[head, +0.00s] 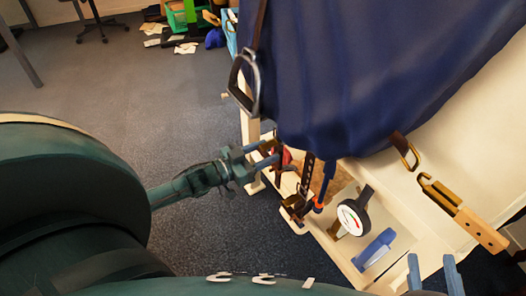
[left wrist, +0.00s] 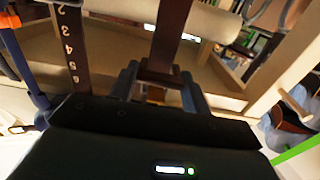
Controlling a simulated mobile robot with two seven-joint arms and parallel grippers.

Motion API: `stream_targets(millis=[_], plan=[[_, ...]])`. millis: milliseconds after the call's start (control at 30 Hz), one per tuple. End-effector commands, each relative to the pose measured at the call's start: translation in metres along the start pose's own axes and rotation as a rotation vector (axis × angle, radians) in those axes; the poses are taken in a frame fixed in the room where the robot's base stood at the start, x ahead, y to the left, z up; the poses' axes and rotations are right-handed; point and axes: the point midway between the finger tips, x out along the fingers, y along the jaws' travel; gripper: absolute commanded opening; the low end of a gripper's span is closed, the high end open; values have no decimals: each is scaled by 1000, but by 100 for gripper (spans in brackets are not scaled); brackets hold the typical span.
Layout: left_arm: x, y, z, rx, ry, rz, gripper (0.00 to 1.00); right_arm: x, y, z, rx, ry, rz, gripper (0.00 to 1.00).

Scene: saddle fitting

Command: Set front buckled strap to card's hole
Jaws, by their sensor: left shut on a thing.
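My left gripper (head: 264,154) reaches in from the left to the front of the saddle stand, under the blue cloth. It is shut on a dark brown strap (left wrist: 170,38), which runs up from between its fingers in the left wrist view. A dark strip with white numbers (left wrist: 70,45) hangs to the left of that strap. In the head view a dark strap with holes (head: 307,174) hangs just right of the gripper. Which strap bears the front buckle is unclear, and I cannot make out a card. My right gripper (head: 434,275) shows two separated fingertips at the bottom right, with nothing between them.
A wooden tray (head: 408,247) holds a round dial gauge (head: 351,217) and a blue tool (head: 374,250). A metal stirrup (head: 245,85) hangs at the cloth's left edge. A brass-buckled strap (head: 405,151) and wooden-ended piece (head: 462,214) are at right. Carpet lies clear at left.

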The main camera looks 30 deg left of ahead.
Motion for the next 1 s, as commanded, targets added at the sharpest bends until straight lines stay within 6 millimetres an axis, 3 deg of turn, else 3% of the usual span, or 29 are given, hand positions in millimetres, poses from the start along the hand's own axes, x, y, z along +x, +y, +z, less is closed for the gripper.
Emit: stream_targets(millis=[233, 267, 500, 800, 1000], plan=[[0, 0, 0, -1, 3, 1, 6, 0, 0, 1, -1, 0, 0, 36], [0, 0, 0, -1, 3, 1, 48, 0, 0, 1, -1, 0, 0, 36], [0, 0, 0, -1, 2, 1, 68, 0, 0, 1, -1, 0, 0, 36], [-2, 0, 0, -1, 0, 0, 69, 0, 0, -1, -2, 1, 0, 36], [-30, 0, -1, -2, -4, 0, 69, 1, 2, -10, -25, 3, -2, 36]])
